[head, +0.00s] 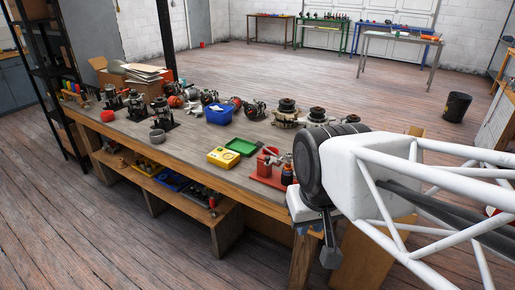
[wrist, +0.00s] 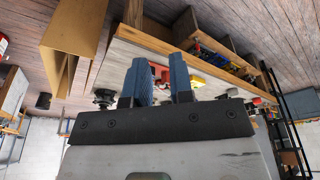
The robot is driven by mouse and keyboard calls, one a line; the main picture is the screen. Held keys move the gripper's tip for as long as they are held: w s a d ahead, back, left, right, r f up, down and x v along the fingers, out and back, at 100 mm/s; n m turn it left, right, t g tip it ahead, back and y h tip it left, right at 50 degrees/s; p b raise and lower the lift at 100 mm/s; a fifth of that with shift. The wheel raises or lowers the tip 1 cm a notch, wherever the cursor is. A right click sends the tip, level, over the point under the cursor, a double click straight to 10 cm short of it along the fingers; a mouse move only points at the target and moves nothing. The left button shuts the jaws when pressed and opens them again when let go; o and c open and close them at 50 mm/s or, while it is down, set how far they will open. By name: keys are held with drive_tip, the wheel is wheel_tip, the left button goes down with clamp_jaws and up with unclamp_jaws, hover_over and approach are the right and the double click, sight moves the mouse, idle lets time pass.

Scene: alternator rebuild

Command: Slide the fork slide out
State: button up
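I cannot pick out the fork slide for certain in either view. A red fixture (head: 270,171) with dark upright parts stands near the right end of the workbench (head: 190,150), partly hidden behind my arm. My gripper (head: 328,248) hangs off the bench's front right corner, apart from the things on the bench. In the wrist view my gripper (wrist: 161,75) shows two blue fingers with a clear gap and nothing held. Red and yellow items on the bench show beyond the fingers, too small to tell apart.
A yellow box (head: 221,157), green tray (head: 241,147) and blue bin (head: 219,113) stand on the bench. Several alternator-like units line its back. A lower shelf (head: 190,190) holds trays. A brown box-like thing (wrist: 75,35) is left in the wrist view. The floor in front is clear.

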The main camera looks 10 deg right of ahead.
drive_tip(key=shift+o, duration=1)
drive_tip(key=shift+w+r, duration=0.1)
drive_tip(key=shift+w, duration=0.15)
drive_tip(key=n+g, duration=0.3)
drive_tip(key=n, duration=0.6)
hover_over(268, 157)
wheel_tip(268, 157, down, 12)
drive_tip(key=shift+s+a+r, duration=0.1)
drive_tip(key=shift+r, duration=0.05)
drive_tip(key=shift+w+f, duration=0.25)
drive_tip(key=shift+f, duration=0.1)
drive_tip(key=shift+f, duration=3.8)
